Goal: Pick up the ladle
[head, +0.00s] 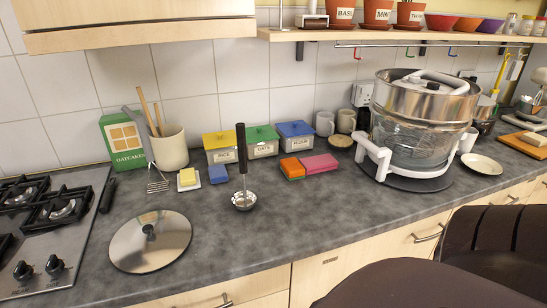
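The ladle (241,150) is in the middle of the counter in the head view. Its black handle points up, and its metal shaft runs down to a small silver bowl (244,201) at the counter surface. It looks close to upright, in front of the lidded canisters. I cannot tell whether anything supports it. Neither of my grippers shows in this view.
A round lid (150,241) lies left of the ladle. Butter (187,177), a blue sponge (218,173) and a pink block (319,163) are nearby. A large steel-topped pot (424,103) stands right. Dark seats (415,285) fill the lower right. Counter in front of the ladle is clear.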

